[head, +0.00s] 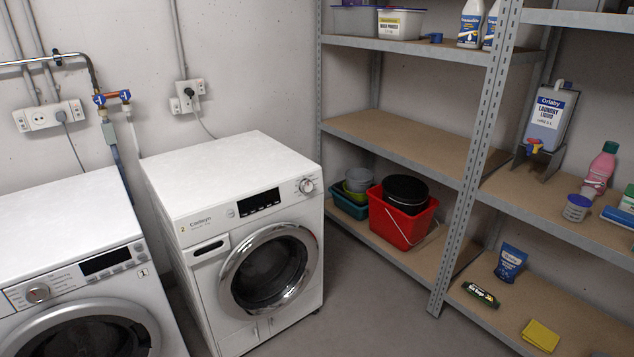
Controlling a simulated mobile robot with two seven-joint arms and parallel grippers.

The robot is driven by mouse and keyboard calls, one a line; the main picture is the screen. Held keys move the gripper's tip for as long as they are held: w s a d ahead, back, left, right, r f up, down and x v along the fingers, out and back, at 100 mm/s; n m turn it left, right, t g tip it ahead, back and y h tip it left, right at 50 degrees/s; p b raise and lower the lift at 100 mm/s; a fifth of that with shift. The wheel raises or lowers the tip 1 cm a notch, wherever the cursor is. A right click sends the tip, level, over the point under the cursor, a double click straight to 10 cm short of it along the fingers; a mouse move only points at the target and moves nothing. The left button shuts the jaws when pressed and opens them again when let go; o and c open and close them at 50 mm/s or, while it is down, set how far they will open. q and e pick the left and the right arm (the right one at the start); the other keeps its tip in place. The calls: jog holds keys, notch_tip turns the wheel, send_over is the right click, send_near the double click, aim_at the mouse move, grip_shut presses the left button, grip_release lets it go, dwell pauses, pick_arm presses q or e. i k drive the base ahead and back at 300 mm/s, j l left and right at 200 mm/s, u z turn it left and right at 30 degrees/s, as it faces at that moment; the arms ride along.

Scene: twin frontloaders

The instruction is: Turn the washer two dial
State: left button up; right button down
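Two white front-loading washers stand side by side at the left. The right washer (240,245) shows whole, with a small mark like a 2 on its front panel, a dark display and a chrome-ringed door that is shut. Its round silver dial (306,185) is at the panel's upper right corner; its pointer is too small to read. The left washer (75,265) is cut off by the frame's edges. Its dial (38,293) is at the left of its panel. Neither of my grippers is in view.
Metal shelving (465,160) stands right of the washers, with a red bucket (402,218) on its low shelf and a laundry liquid container (549,117) farther right. Blue and red taps (112,98) are on the wall. Grey floor (375,300) before the shelving is clear.

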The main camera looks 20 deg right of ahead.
aim_at(306, 185)
jog(key=i+l, duration=0.55)
jog(key=l, duration=0.3)
jog(key=i+l+u, duration=0.1)
jog(key=i+l, duration=0.45)
jog(key=l, duration=0.25)
jog(key=i+l+u, duration=0.1)
jog(key=i+l, duration=0.15)
jog(key=l, duration=0.2)
jog(key=i+l, duration=0.25)
jog(key=l, duration=0.2)
jog(key=i+l, duration=0.25)
jog(key=l, duration=0.2)
jog(key=i+l+u, duration=0.1)
jog(key=i+l, duration=0.15)
jog(key=l, duration=0.2)
